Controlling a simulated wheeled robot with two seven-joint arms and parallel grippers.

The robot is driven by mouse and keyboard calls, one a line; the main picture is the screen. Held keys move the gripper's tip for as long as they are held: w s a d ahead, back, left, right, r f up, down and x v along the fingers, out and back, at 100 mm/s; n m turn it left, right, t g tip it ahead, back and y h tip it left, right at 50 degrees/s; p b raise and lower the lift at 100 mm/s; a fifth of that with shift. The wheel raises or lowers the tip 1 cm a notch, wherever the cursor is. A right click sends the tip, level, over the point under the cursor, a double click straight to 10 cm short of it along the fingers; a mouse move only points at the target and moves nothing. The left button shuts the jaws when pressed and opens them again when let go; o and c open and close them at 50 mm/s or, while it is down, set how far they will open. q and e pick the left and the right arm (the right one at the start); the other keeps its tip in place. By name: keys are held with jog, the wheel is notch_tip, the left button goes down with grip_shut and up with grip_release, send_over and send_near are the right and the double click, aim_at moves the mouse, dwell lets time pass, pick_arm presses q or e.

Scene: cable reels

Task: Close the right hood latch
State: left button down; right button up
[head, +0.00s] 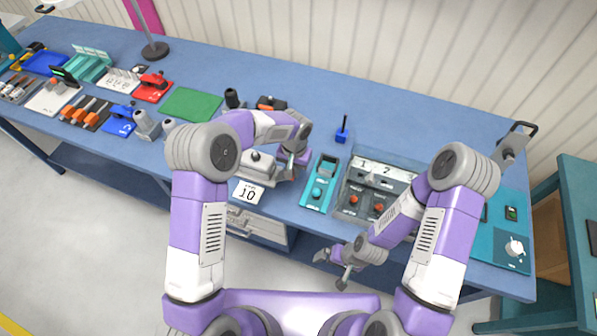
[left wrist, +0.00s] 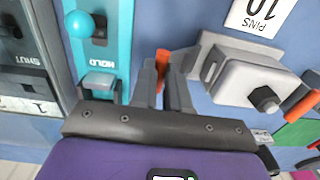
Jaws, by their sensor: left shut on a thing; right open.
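A grey box with a pale hood (head: 258,164) stands at the table's front edge, above a card reading "10". In the left wrist view the hood (left wrist: 250,84) is to the right of the fingers, with a dark knob on it. My left gripper (head: 289,164) is at the hood's right side. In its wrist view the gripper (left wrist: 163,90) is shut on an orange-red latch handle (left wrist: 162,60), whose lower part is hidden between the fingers. Another orange handle (left wrist: 301,101) is at the hood's opposite side. My right gripper (head: 335,268) is open and empty in front of the table.
A teal unit marked HOLD (head: 318,186) with a blue knob stands close right of my left gripper. A green mat (head: 193,104) lies left behind. The back right table is largely clear.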

pick_arm(q)
jog(key=shift+w+a+r+g+h, duration=0.15)
jog(key=shift+a+r+h, duration=0.15)
jog(key=shift+a+h, duration=0.2)
jog(key=shift+w+a+r+g+h, duration=0.15)
jog(key=shift+a+r+h, duration=0.1)
jog(key=shift+a+h, duration=0.2)
jog(key=shift+w+a+r, duration=0.15)
jog(key=shift+a+r, duration=0.1)
jog(key=shift+a, duration=0.3)
